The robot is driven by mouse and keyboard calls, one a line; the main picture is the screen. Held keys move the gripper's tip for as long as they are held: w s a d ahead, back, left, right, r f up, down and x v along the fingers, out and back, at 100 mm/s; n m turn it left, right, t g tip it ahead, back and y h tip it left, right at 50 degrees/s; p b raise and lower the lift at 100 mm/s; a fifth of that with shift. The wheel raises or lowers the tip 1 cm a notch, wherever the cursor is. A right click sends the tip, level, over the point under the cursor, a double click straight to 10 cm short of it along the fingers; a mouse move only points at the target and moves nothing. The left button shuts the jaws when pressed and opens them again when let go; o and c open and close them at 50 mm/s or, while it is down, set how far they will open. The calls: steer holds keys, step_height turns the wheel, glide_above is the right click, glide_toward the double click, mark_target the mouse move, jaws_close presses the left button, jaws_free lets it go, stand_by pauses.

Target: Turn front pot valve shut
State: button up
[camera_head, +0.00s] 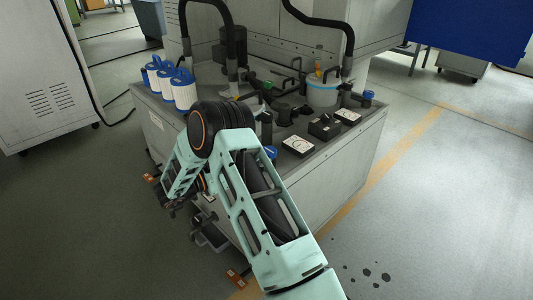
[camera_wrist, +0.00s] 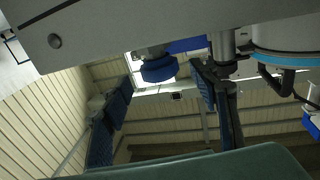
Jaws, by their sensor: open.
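A blue round knob (camera_wrist: 158,68) on a short stem shows in the wrist view, between my gripper's fingers in the picture; I cannot tell how far beyond them it is. I cannot tell for sure whether it is the front pot valve. My gripper (camera_wrist: 165,80) is open, with one dark finger on either side and nothing held. In the head view my gripper (camera_head: 172,206) is low beside the grey tank cabinet (camera_head: 340,175), small and partly lost against my arm. A blue knob (camera_head: 270,153) on the cabinet top is partly hidden by my arm.
Blue-and-white canisters (camera_head: 184,92) stand at the cabinet top's left. A pale bucket (camera_head: 322,94), black boxes (camera_head: 324,127) and another blue knob (camera_head: 368,96) are on the right. An orange-red tag (camera_head: 235,278) shows low down. The floor at right is open, with dark spots (camera_head: 370,274).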

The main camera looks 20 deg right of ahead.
steer(key=s+a, duration=0.1)
steer(key=a, duration=0.5)
steer(key=shift+a, duration=0.4)
steer(key=shift+s, duration=0.1)
